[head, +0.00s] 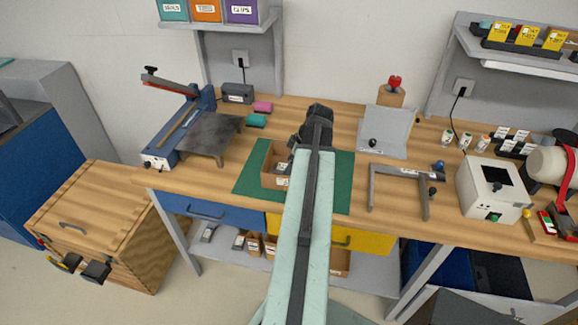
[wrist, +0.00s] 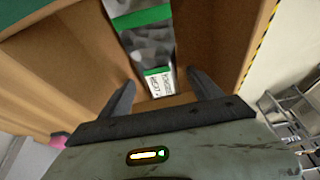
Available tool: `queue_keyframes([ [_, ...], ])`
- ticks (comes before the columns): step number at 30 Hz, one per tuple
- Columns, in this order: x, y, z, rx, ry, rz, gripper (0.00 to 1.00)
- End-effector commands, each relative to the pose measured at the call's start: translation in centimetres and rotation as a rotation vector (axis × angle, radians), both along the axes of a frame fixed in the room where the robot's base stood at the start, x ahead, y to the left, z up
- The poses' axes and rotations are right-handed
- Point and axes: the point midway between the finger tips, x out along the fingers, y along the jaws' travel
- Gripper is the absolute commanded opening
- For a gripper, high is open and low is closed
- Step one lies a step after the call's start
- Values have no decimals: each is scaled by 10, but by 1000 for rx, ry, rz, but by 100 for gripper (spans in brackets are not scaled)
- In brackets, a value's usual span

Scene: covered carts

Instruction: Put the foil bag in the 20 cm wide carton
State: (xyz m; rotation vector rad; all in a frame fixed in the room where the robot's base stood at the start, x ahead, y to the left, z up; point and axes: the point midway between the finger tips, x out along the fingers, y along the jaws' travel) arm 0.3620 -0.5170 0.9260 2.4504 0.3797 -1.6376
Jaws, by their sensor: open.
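A brown open carton (head: 268,160) stands on the green mat on the bench; my arm hides its right part. Its cardboard walls (wrist: 225,45) fill much of the wrist view. A foil bag (wrist: 148,45), silver-grey with green bands and a white label, shows between the carton walls in the wrist view and appears to be inside. My gripper (wrist: 162,82) is open, with one finger on each side of the bag's labelled end and visible gaps to it. In the head view the fingertips are hard to make out. The carton's width cannot be read.
The green mat (head: 247,181) has bare room left of the carton. A grey stand (head: 385,132), a metal frame (head: 400,178) and a white box machine (head: 492,190) stand right.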

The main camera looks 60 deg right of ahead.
Motion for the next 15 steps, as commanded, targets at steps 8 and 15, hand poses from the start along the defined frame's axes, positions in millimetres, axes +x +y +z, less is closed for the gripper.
queue_keyframes([
  [8,-16,-5,50,0,0,-2,74],
  [15,-36,-12,101,0,0,-2,74],
])
